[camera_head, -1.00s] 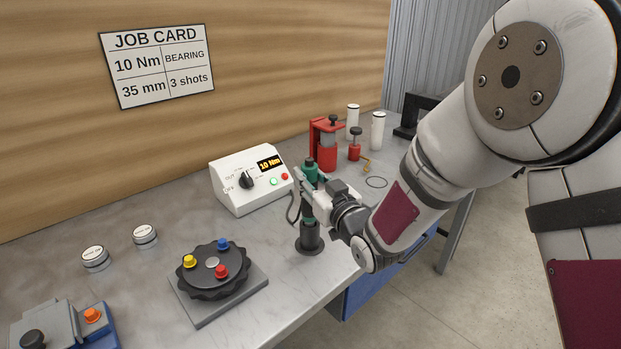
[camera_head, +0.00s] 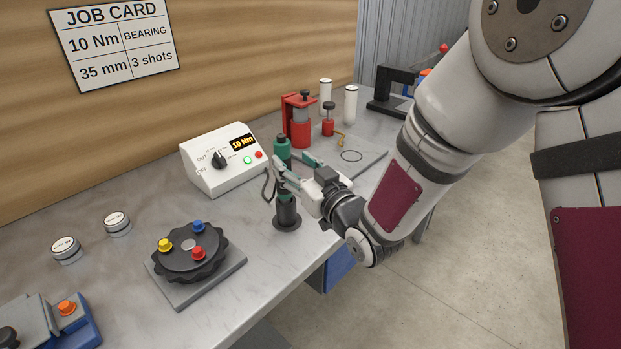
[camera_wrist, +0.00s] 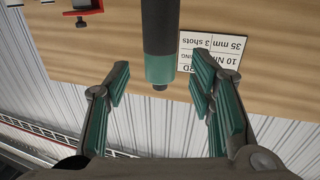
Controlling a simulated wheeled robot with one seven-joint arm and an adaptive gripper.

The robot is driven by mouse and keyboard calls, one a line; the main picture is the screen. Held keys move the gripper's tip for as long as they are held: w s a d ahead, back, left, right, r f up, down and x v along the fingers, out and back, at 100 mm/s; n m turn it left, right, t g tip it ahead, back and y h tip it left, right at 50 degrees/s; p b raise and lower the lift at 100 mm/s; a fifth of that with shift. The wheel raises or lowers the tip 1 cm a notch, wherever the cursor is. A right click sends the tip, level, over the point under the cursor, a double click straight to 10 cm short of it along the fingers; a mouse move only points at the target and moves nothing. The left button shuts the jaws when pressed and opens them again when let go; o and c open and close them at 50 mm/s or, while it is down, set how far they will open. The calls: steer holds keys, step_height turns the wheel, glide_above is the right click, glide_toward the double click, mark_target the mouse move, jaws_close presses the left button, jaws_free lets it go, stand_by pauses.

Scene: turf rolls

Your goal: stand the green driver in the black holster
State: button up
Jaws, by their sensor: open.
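The green driver (camera_head: 282,152) stands upright in the black holster (camera_head: 287,222) near the bench's front edge, its lower end hidden inside. My gripper (camera_head: 297,168) is open just to the right of the driver, with one finger crossing in front of its body and the other apart on the right. In the wrist view, which looks upside down, the driver's green and dark body (camera_wrist: 158,45) shows beyond the spread green-padded fingers (camera_wrist: 160,95), with a gap on both sides. The driver does not look gripped.
A white controller box (camera_head: 220,160) reading 10 Nm stands behind and left. A dark round knob fixture (camera_head: 190,255) with coloured buttons sits at front left. A red press-like stand (camera_head: 299,120), a small red tool (camera_head: 328,122) and white cylinders (camera_head: 350,105) stand behind.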

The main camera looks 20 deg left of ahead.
steer(key=v, duration=0.6)
steer(key=shift+s+d, duration=0.25)
steer(key=w+d+r+m+h, duration=0.15)
steer(key=d+h, duration=0.25)
steer(key=d, duration=0.4)
steer(key=s+d+r+m+h, duration=0.1)
steer(key=d+r+m+h, duration=0.15)
steer(key=d, duration=0.55)
steer(key=w+d+r+m+h, duration=0.1)
steer(key=d+r+h, duration=0.1)
steer(key=d+h, duration=0.45)
steer(key=s+d+m+g, duration=0.2)
steer(key=s+d, duration=0.5)
steer(key=s, duration=0.4)
steer(key=s+d+r+m+g+h, duration=0.1)
steer(key=s+d+m+g, duration=0.2)
steer(key=s+d, duration=0.4)
steer(key=s+g, duration=0.1)
steer(key=s, duration=0.3)
steer(key=shift+s+d+m, duration=0.15)
steer(key=shift+s+m, duration=0.15)
